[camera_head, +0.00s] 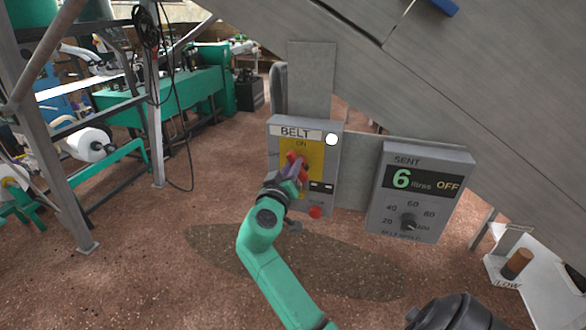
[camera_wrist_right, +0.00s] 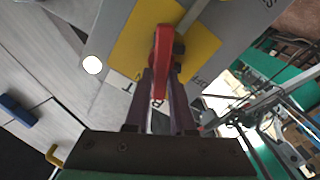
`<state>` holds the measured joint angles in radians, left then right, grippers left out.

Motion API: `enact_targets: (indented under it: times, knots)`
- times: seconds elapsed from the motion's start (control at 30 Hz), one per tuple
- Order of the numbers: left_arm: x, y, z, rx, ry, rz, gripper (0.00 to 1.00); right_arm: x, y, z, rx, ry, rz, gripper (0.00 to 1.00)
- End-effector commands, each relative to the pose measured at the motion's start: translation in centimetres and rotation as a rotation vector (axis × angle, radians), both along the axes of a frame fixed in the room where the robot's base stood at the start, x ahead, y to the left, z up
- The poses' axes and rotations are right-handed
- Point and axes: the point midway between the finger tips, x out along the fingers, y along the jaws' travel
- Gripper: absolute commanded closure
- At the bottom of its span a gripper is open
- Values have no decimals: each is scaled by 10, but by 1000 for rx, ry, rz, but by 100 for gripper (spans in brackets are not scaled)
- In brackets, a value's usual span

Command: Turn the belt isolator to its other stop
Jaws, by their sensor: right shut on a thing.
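The belt isolator is a grey box labelled BELT (camera_head: 275,175) with a yellow plate (camera_head: 316,152) and a red handle (camera_head: 291,157). ON is printed above the handle; a label at the plate's left is partly cut off. My right gripper (camera_head: 298,172) is at the handle and partly hides it. In the right wrist view, the gripper's two fingers (camera_wrist_right: 161,88) are shut on the red handle (camera_wrist_right: 162,48), which lies between them across the yellow plate (camera_wrist_right: 132,50). The handle's exact angle is hard to tell. My left gripper is not in view.
A round white lamp (camera_head: 331,139) and a red button (camera_head: 316,212) are on the isolator box. A grey SENT panel (camera_head: 376,205) with a dial (camera_head: 408,222) stands to the right. A sloping grey chute (camera_head: 480,90) hangs above. Open floor lies left.

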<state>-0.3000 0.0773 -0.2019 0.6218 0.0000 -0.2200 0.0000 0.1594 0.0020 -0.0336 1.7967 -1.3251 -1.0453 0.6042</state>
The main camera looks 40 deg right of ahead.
Motion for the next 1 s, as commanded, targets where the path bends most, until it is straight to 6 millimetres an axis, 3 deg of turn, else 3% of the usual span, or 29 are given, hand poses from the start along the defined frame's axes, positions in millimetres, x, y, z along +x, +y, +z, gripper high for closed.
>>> enact_targets:
  times: [1.0]
  knots:
    - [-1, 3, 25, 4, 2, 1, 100, 5, 1, -5, -523, 747, -13, 100]
